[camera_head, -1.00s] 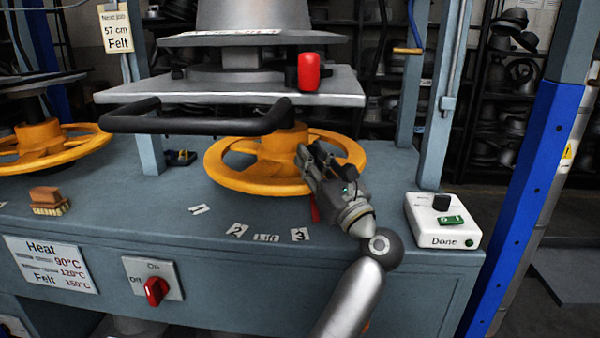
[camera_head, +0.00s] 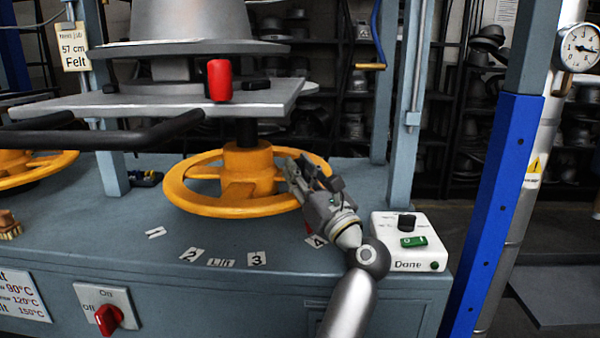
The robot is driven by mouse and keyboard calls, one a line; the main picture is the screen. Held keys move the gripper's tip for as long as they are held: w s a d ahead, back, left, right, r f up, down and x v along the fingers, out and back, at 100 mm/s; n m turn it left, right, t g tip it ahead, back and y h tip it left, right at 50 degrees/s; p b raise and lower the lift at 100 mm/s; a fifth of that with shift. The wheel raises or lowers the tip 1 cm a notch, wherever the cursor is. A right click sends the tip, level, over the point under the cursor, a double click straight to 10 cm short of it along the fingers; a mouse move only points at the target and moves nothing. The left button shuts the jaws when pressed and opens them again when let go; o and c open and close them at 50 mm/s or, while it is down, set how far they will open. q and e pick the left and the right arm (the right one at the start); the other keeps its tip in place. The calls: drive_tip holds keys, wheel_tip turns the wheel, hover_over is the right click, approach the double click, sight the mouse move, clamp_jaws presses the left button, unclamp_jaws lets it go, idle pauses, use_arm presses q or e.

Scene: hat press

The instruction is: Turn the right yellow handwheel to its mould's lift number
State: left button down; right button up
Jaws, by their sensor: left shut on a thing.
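The right yellow handwheel (camera_head: 235,196) lies flat on a dark shaft under the mould plate. My left gripper (camera_head: 295,180) is shut on the right handwheel's rim at its right side. Small number labels lie on the bench around the wheel's front: 2 (camera_head: 191,254), 3 (camera_head: 257,258) and 4 (camera_head: 316,241), with a "Lift" label (camera_head: 220,263) between 2 and 3. Another label (camera_head: 155,232) farther left is hard to read. A small red part (camera_head: 308,228) shows beside the 4, mostly hidden by the gripper. The silver mould (camera_head: 188,24) stands above the plate. My right gripper is not in view.
A white box (camera_head: 384,250) marked "Done" with a green button stands right of my arm. A black bar handle (camera_head: 100,136) crosses in front of the plate. A red switch (camera_head: 108,319) is on the bench front. A blue post (camera_head: 500,180) stands at right.

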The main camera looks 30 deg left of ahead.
use_arm(q)
drive_tip(key=shift+r, duration=0.15)
drive_tip(key=c, duration=1.7)
unclamp_jaws()
drive_tip(key=o, duration=0.4)
drive_tip(key=shift+w, duration=0.1)
wheel_tip(320, 180, up, 10)
drive_tip(key=shift+f, duration=0.1)
